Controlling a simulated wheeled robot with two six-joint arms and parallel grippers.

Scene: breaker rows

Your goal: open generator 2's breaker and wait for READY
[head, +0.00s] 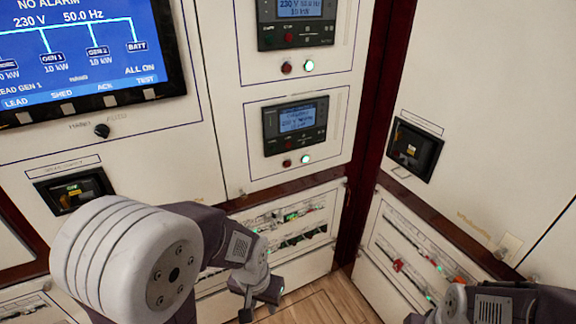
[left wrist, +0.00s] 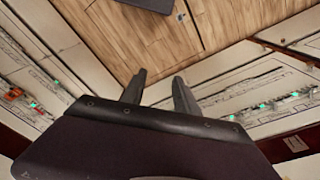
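My left gripper (head: 260,302) points down in front of the lower breaker row (head: 290,225). In the left wrist view its two fingers (left wrist: 160,88) are apart with nothing between them, above the wooden floor. The breaker row has dark switches and green lights; my left arm hides part of it. A second row (head: 405,250) on the right panel has a red part and green lights. The labels are too small to tell which breaker is generator 2's. The main screen (head: 80,50) reads NO ALARM and shows GEN 1, GEN 2 and BATT. My right arm's fingers cannot be made out at the lower right.
Two controllers, upper (head: 297,22) and lower (head: 296,124), each have a red and a lit green button below. Dark recessed units sit at the left (head: 75,190) and right (head: 413,148). A dark red corner post (head: 372,110) separates the panels. Wooden floor (head: 318,305) is clear below.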

